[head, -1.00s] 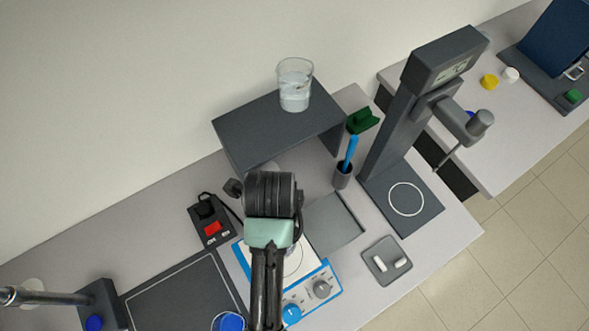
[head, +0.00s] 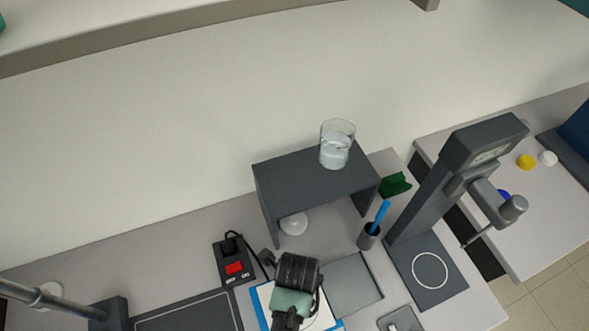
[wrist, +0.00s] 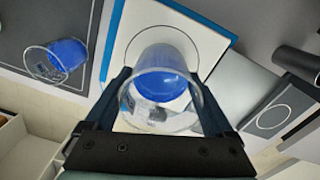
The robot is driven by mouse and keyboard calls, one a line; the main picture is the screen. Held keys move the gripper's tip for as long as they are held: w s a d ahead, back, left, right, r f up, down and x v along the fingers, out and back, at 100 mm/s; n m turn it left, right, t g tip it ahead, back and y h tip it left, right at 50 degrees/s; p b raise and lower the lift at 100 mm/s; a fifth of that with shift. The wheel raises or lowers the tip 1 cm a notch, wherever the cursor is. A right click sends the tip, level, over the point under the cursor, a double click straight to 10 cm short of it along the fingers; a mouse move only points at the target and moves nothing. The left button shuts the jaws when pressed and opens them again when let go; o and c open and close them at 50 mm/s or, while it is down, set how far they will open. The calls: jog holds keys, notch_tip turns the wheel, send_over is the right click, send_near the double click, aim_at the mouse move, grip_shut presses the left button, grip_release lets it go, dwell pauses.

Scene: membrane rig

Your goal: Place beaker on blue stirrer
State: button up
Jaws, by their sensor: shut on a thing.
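My gripper (wrist: 162,92) is shut on a clear glass beaker (wrist: 160,72) with blue contents. In the wrist view the beaker is between the two fingers, in front of the circle marked on the blue stirrer's white top (wrist: 137,18). I cannot tell whether its base touches the plate. In the head view the blue stirrer (head: 263,300) is low in the picture and partly covered by my wrist (head: 292,295); the held beaker is hidden there. A second beaker with blue contents (wrist: 68,55) is to the left on a dark mat (wrist: 30,30).
A dark shelf stand (head: 310,180) bears another beaker (head: 336,146) of clear liquid. A black device with a red switch (head: 234,266) is left of the stirrer. A grey flat plate (head: 352,285), a pen cup (head: 368,237) and a tall dark instrument (head: 430,205) are to the right.

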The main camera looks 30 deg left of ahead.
jog(key=shift+f, duration=0.15)
jog(key=o, duration=1.4)
jog(key=shift+c, duration=0.2)
notch_tip(320, 180, up, 12)
jog(key=shift+r, duration=0.25)
jog(key=shift+w, duration=0.25)
